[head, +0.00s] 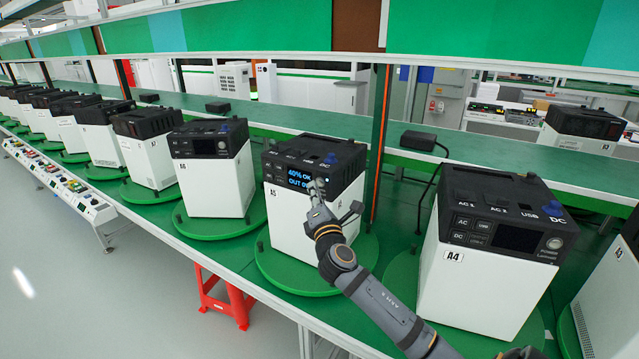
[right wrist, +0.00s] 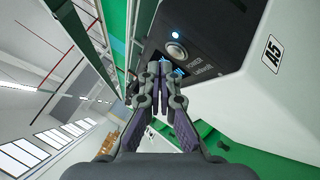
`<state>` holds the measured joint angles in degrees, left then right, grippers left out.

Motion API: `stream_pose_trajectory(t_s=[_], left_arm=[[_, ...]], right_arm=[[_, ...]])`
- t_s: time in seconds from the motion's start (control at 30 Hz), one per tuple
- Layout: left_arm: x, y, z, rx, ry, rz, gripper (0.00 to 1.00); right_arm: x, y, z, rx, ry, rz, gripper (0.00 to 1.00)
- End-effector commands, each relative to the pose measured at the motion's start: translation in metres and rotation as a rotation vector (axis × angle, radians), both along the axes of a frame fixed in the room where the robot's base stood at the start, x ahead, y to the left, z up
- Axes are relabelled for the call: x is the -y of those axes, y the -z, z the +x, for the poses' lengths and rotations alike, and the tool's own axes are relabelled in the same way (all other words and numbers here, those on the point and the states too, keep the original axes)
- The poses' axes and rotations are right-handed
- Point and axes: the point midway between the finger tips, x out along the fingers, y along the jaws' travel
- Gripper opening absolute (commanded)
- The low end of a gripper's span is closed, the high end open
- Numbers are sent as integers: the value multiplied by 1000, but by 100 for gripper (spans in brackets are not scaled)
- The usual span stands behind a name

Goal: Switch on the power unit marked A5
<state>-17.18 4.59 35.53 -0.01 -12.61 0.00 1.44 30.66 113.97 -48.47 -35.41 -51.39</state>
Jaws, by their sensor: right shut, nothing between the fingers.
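The power unit marked A5 (head: 290,232) has a white body and black top and stands on a round green turntable (head: 285,283) in the middle of the head view. Its screen (head: 298,177) is lit with blue text, "40% OK" and an "OUT" line partly hidden by my gripper. My left gripper is out of view.
Unit A4 (head: 470,285), its screen dark, stands to the right, and unit A6 (head: 215,185) to the left. More units line the green bench leftward. A shelf (head: 250,30) runs overhead, with a post (head: 380,130) behind A5. A red stool (head: 222,300) stands below.

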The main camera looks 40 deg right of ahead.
Motion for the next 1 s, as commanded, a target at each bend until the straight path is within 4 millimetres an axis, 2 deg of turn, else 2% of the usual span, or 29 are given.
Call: stream_pose_trajectory(t_s=[0.17,0.63,1.0], left_arm=[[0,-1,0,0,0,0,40],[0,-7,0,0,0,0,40],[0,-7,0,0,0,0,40]], right_arm=[[-3,0,-1,0,-1,2,0],[-43,0,-18,0,-1,4,0],[-46,0,-19,0,0,0,0]])
